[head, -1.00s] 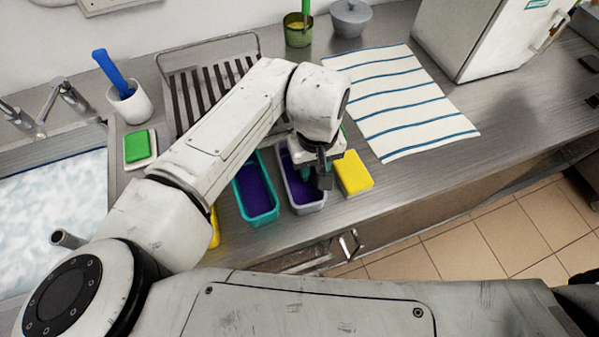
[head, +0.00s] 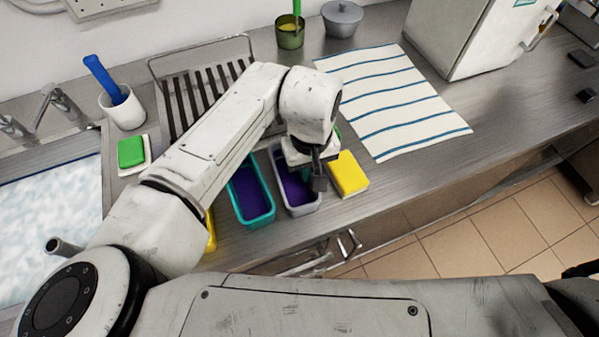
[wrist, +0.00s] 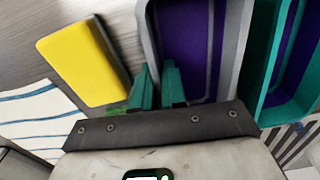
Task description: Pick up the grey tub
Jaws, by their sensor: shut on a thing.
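The grey tub (head: 307,208) stands on the steel counter near its front edge, with dark purple contents. In the head view my gripper (head: 314,180) is over its right side and hides part of it. In the wrist view my gripper (wrist: 158,82) has its teal fingers on either side of the wall of the grey tub (wrist: 149,35), and is shut on that wall. I cannot see the tub lifted clear of the counter.
A teal tub (head: 262,214), also with purple contents, stands close on the left. A yellow block (head: 348,173) lies close on the right. A striped towel (head: 395,100) lies farther right, and a slatted rack (head: 170,95) is behind. A sink (head: 50,215) is at left.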

